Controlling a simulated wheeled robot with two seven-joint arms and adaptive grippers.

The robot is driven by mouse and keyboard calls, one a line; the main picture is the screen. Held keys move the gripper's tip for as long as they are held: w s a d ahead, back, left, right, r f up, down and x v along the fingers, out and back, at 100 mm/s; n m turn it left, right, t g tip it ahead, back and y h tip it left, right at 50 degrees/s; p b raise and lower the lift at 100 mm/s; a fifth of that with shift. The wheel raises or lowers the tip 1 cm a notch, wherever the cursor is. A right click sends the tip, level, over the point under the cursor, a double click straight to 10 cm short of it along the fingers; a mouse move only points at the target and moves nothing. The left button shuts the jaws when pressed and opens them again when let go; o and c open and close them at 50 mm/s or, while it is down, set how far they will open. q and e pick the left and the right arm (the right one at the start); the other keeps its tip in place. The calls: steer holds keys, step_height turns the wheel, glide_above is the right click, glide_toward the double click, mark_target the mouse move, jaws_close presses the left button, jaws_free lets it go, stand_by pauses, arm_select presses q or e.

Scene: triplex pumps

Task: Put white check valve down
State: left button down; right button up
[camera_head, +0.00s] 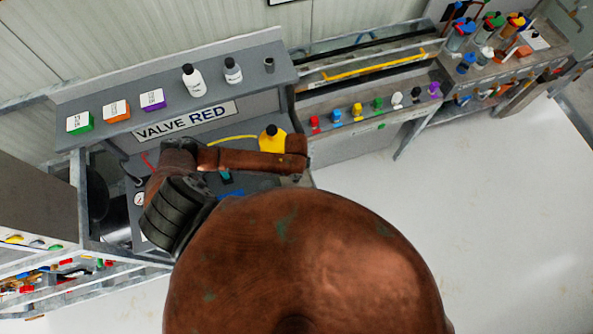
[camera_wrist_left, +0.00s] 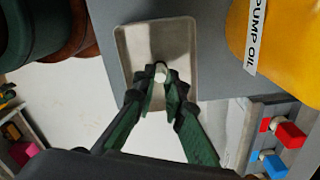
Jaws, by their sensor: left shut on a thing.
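In the left wrist view, my left gripper (camera_wrist_left: 160,88) is shut on a small white piece, which looks like the white check valve (camera_wrist_left: 160,74). Only its pale end shows between the dark green fingertips. The fingers are over a shallow metal tray (camera_wrist_left: 183,30) on a grey surface. I cannot tell whether the valve touches the tray. In the head view my own brown arm hides the left gripper, the held valve and the tray. My right gripper is in neither view.
A yellow pump oil jug (camera_wrist_left: 262,45) stands right of the tray; it also shows in the head view (camera_head: 272,140). A row of coloured valves, including a white one (camera_head: 398,100), lines the shelf at the right. Bottles (camera_head: 193,79) and coloured boxes (camera_head: 116,110) stand on the upper shelf.

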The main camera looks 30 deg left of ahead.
arm_select(q)
steer(key=c, duration=2)
jaws_free()
step_height(320, 180, up, 12)
